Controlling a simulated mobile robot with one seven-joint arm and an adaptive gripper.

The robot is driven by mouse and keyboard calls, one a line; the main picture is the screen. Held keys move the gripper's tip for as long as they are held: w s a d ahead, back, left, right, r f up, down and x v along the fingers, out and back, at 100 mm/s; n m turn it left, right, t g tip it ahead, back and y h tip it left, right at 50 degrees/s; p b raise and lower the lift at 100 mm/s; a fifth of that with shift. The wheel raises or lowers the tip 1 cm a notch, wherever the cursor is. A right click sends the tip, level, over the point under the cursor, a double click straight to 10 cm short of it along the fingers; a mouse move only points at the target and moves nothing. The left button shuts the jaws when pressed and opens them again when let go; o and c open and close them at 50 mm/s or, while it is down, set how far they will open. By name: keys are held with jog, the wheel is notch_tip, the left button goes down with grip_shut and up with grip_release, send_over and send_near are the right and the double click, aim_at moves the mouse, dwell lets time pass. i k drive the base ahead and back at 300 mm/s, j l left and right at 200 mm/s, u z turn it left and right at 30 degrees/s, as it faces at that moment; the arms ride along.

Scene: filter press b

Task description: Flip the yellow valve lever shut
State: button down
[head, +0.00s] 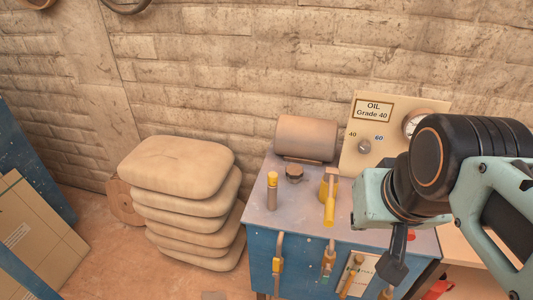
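A yellow lever (329,204) stands out from a yellow fitting on top of the blue cabinet (262,248), its long flat end pointing toward the front edge. I take it to be the valve lever; whether the valve is open or shut I cannot tell. My gripper (393,268) hangs from my teal and black arm at the right. Its dark end is to the right of the lever and lower in the picture, apart from it. Only one dark finger shape shows, so its opening is hidden.
A yellow-topped post (272,190), a dark knob (294,172) and a brown cylinder (306,138) share the cabinet top. Behind stands an oil panel (381,120) with dial and gauge (415,123). Several handles hang on the cabinet front. Stacked sacks (180,175) stand left.

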aim_at(275, 268)
jog(key=u, duration=0.6)
jog(key=j+z, duration=0.2)
jog(key=k+j+z, duration=0.2)
jog(key=l+u, duration=0.45)
jog(key=i+l, duration=0.2)
jog(key=k+j, duration=0.1)
jog(key=u, duration=0.8)
jog(key=k+l, duration=0.25)
